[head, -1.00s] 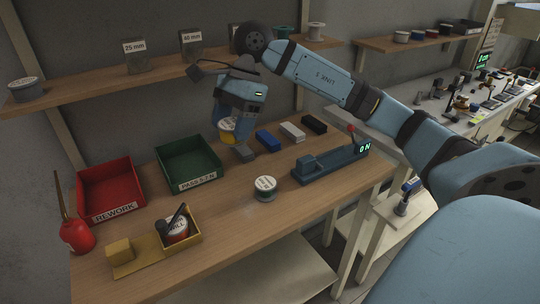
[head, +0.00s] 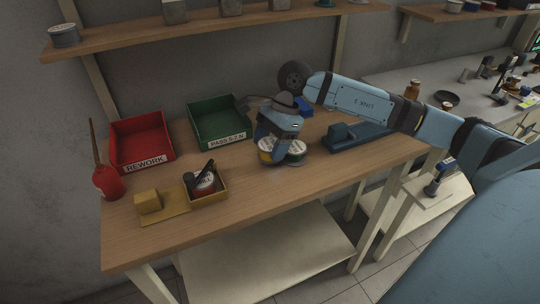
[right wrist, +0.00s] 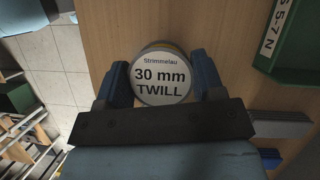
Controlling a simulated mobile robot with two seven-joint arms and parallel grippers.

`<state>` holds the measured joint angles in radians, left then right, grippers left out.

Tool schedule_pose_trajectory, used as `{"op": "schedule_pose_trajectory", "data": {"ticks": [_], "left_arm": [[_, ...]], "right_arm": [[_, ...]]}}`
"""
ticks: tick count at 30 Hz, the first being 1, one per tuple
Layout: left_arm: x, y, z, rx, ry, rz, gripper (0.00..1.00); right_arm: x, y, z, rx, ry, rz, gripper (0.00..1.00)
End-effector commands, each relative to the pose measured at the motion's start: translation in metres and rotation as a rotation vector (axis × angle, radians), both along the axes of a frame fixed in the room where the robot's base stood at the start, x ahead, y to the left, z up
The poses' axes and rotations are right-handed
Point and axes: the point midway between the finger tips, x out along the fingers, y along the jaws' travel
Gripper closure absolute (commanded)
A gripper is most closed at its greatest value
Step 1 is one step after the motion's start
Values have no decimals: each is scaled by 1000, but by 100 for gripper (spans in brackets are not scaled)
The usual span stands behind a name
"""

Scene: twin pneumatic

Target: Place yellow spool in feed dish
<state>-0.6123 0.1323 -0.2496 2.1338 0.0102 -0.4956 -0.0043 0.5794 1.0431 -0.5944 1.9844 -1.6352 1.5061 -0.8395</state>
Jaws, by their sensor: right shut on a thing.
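My right gripper (head: 279,147) is shut on the yellow spool (head: 265,154), whose white top also shows between the fingers in the right wrist view (right wrist: 162,77), reading "30 mm TWILL". I cannot tell how high it hangs above the bench. In the head view the spool is partly hidden by the gripper, right of a square yellow dish (head: 221,194), probably the feed dish. A white-labelled spool (head: 204,184) with a red side sits in this dish, with a black lever over it. My left gripper is not in view.
A green spool (head: 296,152) stands close beside the gripper. A red REWORK bin (head: 145,160) and a green PASS bin (head: 222,138) stand at the back left, a red oil can (head: 107,182) at the left. Bare wood lies between dish and gripper.

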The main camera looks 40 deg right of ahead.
Motion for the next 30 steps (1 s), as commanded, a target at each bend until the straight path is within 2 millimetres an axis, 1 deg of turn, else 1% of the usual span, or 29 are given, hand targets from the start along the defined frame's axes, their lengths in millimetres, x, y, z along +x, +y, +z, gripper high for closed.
{"op": "schedule_pose_trajectory", "data": {"ticks": [4,7,14,18,19,22,30], "left_arm": [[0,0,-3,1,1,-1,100],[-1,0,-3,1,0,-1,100],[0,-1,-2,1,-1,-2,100],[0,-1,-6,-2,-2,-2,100],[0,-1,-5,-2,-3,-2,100],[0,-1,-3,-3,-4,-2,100],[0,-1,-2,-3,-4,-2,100]], "right_arm": [[-1,0,-24,1,4,1,65],[-1,0,-35,1,2,1,65],[0,0,-36,0,0,1,65],[0,0,-41,0,0,1,65],[0,0,-41,0,0,1,36],[0,0,-39,0,1,2,13],[0,0,-39,0,0,1,12]]}}
